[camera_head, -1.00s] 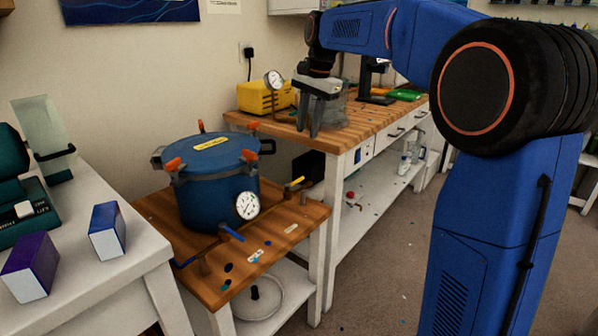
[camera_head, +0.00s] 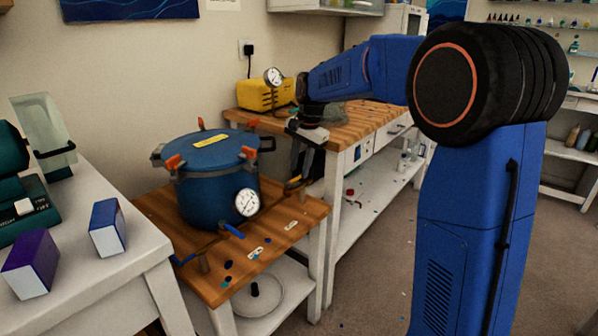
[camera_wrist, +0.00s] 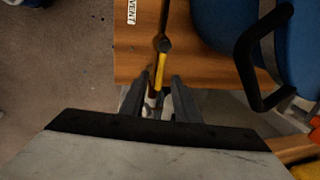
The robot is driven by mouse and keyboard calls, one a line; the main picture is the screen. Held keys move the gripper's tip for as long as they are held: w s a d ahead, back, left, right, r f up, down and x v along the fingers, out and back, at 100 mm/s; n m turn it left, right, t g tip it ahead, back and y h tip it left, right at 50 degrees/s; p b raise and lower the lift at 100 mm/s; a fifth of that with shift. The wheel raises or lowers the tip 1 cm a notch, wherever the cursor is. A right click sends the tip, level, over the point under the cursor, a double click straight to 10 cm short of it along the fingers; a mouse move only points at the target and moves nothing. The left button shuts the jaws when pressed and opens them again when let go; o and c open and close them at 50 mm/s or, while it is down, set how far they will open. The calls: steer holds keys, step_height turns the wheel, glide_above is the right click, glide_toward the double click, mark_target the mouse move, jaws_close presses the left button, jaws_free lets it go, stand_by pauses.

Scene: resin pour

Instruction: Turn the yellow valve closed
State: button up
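The yellow valve handle (camera_wrist: 159,70) is on a pipe at the edge of the wooden top, beside the blue pot. In the wrist view it points toward my gripper. In the head view the yellow valve (camera_head: 295,182) is partly hidden by my fingers. My gripper (camera_wrist: 161,84) is open, with one finger on each side of the yellow handle and a visible gap on both sides. My gripper (camera_head: 296,180) points down at the right rear of the small table. Whether a finger touches the handle cannot be told.
The blue pressure pot (camera_head: 215,185) with orange-tipped clamps and a gauge (camera_head: 247,202) stands close by. A blue-handled valve (camera_head: 233,231) is at its front. The workbench (camera_head: 345,134) with a yellow case (camera_head: 263,96) is behind. A side table (camera_head: 90,265) stands left.

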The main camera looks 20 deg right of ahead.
steer(key=shift+w+a+f, duration=0.15)
steer(key=shift+f, duration=0.75)
jaws_close()
